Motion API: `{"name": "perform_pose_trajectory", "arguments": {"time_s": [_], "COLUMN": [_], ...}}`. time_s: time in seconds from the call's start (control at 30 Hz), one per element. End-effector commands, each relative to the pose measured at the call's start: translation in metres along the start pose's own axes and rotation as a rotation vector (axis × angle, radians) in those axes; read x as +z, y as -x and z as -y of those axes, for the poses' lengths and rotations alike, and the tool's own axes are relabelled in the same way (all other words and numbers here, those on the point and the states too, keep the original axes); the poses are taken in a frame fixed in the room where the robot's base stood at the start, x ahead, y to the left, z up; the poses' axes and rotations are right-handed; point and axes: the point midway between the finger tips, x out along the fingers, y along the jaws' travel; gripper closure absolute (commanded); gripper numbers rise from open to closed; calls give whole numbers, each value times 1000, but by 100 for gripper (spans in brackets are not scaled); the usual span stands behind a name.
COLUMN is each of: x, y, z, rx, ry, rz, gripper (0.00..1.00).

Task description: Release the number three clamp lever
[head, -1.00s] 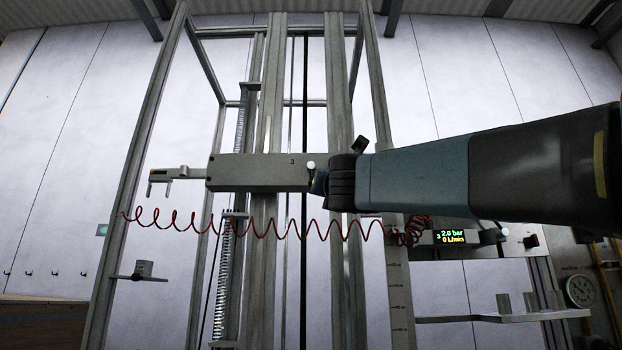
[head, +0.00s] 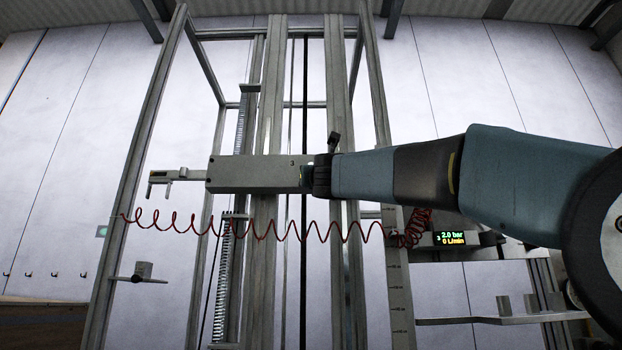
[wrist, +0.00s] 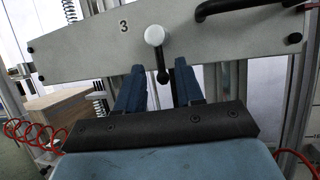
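The number three clamp lever is a white round knob with a short black stem (wrist: 162,76) hanging below it. It sits on the grey carriage plate (wrist: 85,55), beside a printed "3" in the wrist view. My gripper (wrist: 159,86) is open, its two blue fingers pointing at the plate on either side of the stem's lower end. I see gaps on both sides, so it is not gripped. In the head view, the same carriage (head: 255,174) spans the frame's uprights. There my gripper (head: 308,174) is at its right end and hides the lever.
A coiled red hose (head: 280,231) hangs just below the carriage. A display (head: 450,238) reads 2.0 bar and 0 L/min. A black handle (wrist: 240,8) is on the plate, right of the lever. Metal uprights (head: 338,120) stand behind the carriage.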

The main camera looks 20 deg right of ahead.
Motion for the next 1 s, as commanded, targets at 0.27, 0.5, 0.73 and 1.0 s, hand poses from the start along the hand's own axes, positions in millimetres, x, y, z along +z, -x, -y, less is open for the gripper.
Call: {"name": "perform_pose_trajectory", "arguments": {"time_s": [0.27,0.5,0.73,1.0], "x": [0,0,0,0], "y": [-28,-34,-33,-33], "z": [0,0,-1,-1], "rx": [0,0,1,1], "ry": [0,-1,-1,-1], "rz": [0,-1,0,0], "gripper": [63,63,68,94]}}
